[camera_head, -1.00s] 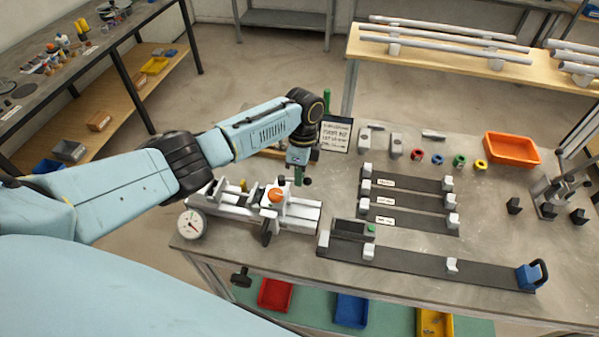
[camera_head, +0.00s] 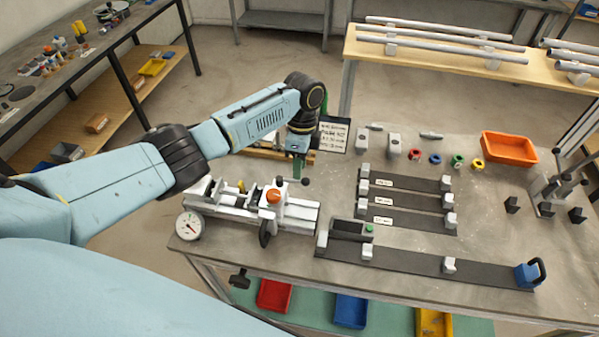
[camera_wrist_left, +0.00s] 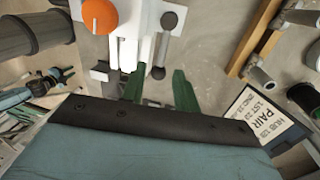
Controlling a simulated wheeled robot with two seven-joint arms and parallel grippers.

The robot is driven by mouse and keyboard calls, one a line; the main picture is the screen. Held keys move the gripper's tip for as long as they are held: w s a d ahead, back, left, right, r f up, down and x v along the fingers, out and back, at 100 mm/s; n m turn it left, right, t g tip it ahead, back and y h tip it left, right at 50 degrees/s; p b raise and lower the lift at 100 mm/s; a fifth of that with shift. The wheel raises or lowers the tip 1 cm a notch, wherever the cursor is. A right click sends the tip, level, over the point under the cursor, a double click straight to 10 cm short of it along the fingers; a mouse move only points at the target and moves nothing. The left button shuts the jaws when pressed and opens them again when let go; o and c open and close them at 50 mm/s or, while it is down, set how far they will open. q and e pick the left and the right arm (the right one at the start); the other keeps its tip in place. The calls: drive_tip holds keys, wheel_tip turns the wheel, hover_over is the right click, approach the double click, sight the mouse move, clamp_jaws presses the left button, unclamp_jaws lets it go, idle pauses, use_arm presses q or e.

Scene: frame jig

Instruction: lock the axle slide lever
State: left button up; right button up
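The jig (camera_head: 225,208) is a light metal fixture with a round dial gauge at the table's left end. On its slide sits an orange knob (camera_head: 273,196), which also shows in the left wrist view (camera_wrist_left: 99,15). Beside it is a dark lever with ball ends (camera_head: 292,181), also in the left wrist view (camera_wrist_left: 164,46). My left gripper (camera_head: 297,170) hangs just behind the lever, pointing down. In the left wrist view its green fingers (camera_wrist_left: 157,82) are apart, with the lever's near ball close to their tips; contact cannot be told. My right gripper is out of view.
A printed card (camera_head: 333,135) stands behind the gripper, near a wooden rack. Dark bars with white blocks (camera_head: 405,202) lie to the right of the jig. Coloured rings and an orange bin (camera_head: 509,148) are farther right. Some bare tabletop lies between them.

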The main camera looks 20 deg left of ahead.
use_arm(q)
wheel_tip(320, 180, up, 10)
drive_tip(key=w, duration=0.2)
drive_tip(key=shift+a+b, duration=0.15)
drive_tip(key=shift+b, duration=0.2)
drive_tip(key=shift+s+f, duration=0.1)
drive_tip(key=shift+f, duration=0.05)
